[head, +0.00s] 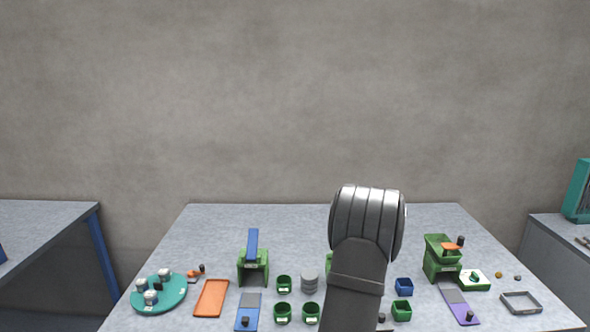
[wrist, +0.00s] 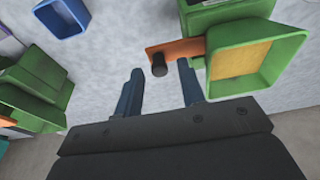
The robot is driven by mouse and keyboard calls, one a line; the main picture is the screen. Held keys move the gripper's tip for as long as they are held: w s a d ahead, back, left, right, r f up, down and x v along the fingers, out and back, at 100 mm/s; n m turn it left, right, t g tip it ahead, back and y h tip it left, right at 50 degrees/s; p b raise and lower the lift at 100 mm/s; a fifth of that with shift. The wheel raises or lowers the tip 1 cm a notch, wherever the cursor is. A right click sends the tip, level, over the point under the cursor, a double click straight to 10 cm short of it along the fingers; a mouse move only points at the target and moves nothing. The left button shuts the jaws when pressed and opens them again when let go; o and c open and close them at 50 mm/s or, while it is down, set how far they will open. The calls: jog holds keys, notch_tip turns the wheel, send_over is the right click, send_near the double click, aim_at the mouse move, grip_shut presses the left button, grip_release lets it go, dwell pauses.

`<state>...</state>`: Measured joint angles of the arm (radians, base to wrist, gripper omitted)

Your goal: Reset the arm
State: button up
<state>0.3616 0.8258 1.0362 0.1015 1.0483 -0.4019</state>
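My gripper (wrist: 160,66) shows in the wrist view with its two dark blue fingers apart. An orange lever (wrist: 172,47) with a black knob (wrist: 159,66) appears in the gap between the fingertips; I cannot tell whether they touch it. The lever joins a green hopper (wrist: 284,45) with a tan inside, just right of the fingers. In the head view my raised arm stands in the middle and hides the gripper and most of a green machine (head: 329,262) behind it.
Another green machine (head: 437,262) with an orange lever stands at right, by a blue box (head: 404,288). Several green cups (head: 283,313), a teal round tray (head: 176,303), an orange tray (head: 211,298) and a grey tray (head: 521,309) share the table. Its back strip (head: 260,215) is clear.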

jog(key=shift+f, duration=0.6)
jog(key=shift+d, duration=0.45)
